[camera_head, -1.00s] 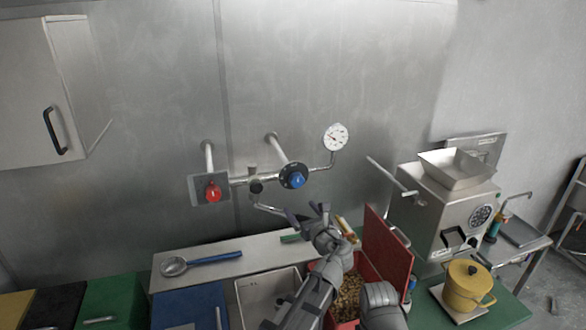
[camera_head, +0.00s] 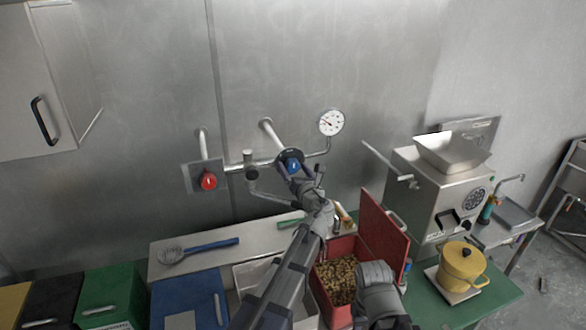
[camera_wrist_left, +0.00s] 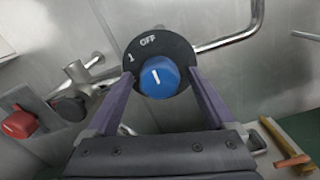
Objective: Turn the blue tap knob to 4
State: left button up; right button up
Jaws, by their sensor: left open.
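The blue tap knob (camera_head: 292,165) sits on a black dial on the wall pipe. In the left wrist view the blue knob (camera_wrist_left: 160,78) has a white mark pointing up and slightly left, roughly toward OFF on the black dial (camera_wrist_left: 178,47). A 1 shows left of OFF; a 4 cannot be read. My left gripper (camera_head: 302,177) is at the knob in the head view. Its open purple fingers (camera_wrist_left: 162,77) stand on either side of the knob, with gaps seeming to remain. My right gripper's fingers do not show.
A red knob (camera_head: 208,180) is on the pipe to the left, and a pressure gauge (camera_head: 331,122) is up to the right. Below are a red bin (camera_head: 321,297) of beans and its raised lid (camera_head: 383,233). The grinder (camera_head: 437,190) stands right.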

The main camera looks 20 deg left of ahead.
pick_arm(q)
jog(key=shift+w+a, duration=0.2)
jog(key=shift+w, duration=0.1)
jog(key=shift+c, duration=0.3)
jog(key=c, duration=1.3)
